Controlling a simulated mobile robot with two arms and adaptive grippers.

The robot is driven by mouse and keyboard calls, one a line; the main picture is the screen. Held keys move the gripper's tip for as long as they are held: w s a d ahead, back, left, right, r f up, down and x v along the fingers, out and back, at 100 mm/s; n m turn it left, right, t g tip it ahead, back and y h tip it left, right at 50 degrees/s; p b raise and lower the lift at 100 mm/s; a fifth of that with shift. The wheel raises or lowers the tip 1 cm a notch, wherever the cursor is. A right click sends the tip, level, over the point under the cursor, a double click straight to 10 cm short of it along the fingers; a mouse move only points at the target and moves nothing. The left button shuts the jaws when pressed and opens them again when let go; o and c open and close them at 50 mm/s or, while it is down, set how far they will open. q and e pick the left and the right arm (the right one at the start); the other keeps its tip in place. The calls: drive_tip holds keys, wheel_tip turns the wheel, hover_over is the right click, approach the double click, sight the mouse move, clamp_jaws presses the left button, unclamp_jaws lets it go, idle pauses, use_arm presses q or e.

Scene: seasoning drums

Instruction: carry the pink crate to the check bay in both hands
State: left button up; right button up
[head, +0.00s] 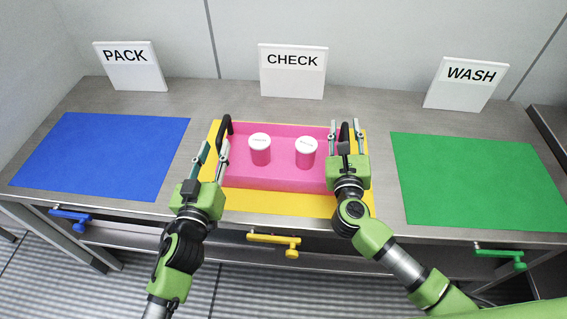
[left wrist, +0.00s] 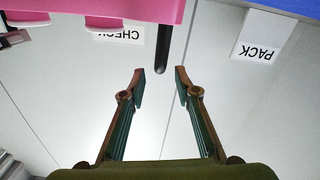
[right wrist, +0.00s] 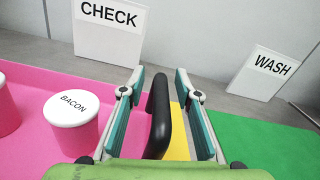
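The pink crate (head: 270,176) appears to rest on the yellow mat (head: 290,203) in front of the CHECK sign. It has a black handle at each end. My left gripper (head: 213,150) is open beside the left handle (head: 225,127); in the left wrist view that handle (left wrist: 163,48) lies just beyond the open fingertips (left wrist: 160,74). My right gripper (head: 339,135) is open at the right end; in the right wrist view its fingers (right wrist: 159,82) stand on both sides of the right handle (right wrist: 159,122), with gaps showing.
Two pink drums with white lids (head: 260,150) (head: 306,153) stand in the crate; the right one reads BACON. A blue mat (head: 100,155) by the PACK sign (head: 129,66) and a green mat (head: 478,182) by the WASH sign (head: 466,84) are empty. The CHECK sign (head: 293,72) stands behind.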

drive_tip(key=shift+s, duration=0.1)
use_arm(q)
drive_tip(key=s, duration=0.6)
drive_tip(key=shift+a, duration=0.4)
use_arm(e)
drive_tip(key=s, duration=0.4)
drive_tip(key=s+a, duration=0.1)
drive_tip(key=s, duration=0.6)
drive_tip(key=shift+s+a, duration=0.35)
